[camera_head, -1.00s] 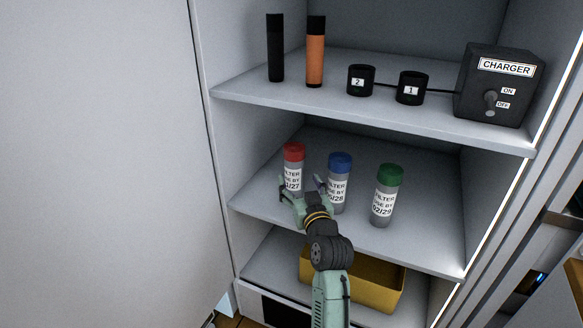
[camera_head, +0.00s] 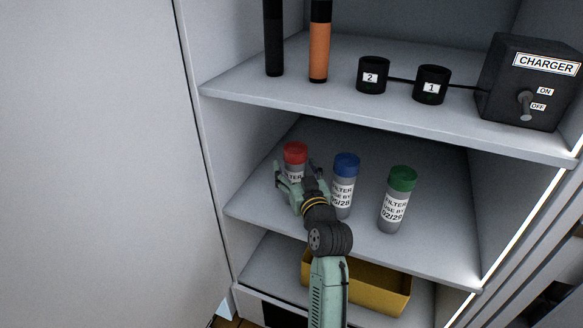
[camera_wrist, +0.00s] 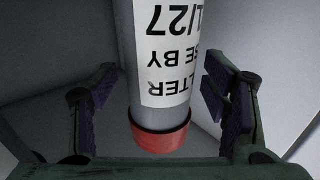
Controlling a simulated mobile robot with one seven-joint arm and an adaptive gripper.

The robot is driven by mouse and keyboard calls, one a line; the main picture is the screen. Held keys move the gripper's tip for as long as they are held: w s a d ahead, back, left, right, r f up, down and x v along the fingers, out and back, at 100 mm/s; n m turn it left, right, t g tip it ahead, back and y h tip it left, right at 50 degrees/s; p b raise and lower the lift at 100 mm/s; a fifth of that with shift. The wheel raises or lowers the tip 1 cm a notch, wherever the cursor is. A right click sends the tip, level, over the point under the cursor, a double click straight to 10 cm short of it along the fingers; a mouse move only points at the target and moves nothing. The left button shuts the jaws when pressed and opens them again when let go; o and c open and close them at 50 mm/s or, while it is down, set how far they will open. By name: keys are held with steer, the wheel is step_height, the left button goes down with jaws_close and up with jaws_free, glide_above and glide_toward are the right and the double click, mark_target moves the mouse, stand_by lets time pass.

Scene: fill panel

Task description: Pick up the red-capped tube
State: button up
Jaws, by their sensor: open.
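The red-capped tube (camera_head: 295,157) stands upright on the middle shelf (camera_head: 262,193), the leftmost of three tubes. Its grey body carries a white "FILTER USE BY" label, and its lower part is hidden behind my gripper in the head view. My gripper (camera_head: 294,177) is open in front of the tube. In the wrist view the tube (camera_wrist: 161,138) shows upside down between the two open fingers of my gripper (camera_wrist: 155,105), with a gap on each side. I cannot tell how deep the tube sits between the fingertips.
A blue-capped tube (camera_head: 345,182) stands close to the right of my gripper, and a green-capped tube (camera_head: 398,200) farther right. The upper shelf (camera_head: 240,85) overhangs with a charger (camera_head: 530,82). A yellow bin (camera_head: 380,285) sits below. The left wall is near.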

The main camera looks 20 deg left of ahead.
steer(key=shift+w+a, duration=0.25)
steer(key=shift+w, duration=0.1)
steer(key=shift+s+d, duration=0.1)
steer(key=shift+c, duration=0.6)
steer(key=c, duration=1.3)
steer(key=shift+c, duration=0.7)
steer(key=shift+r, duration=0.15)
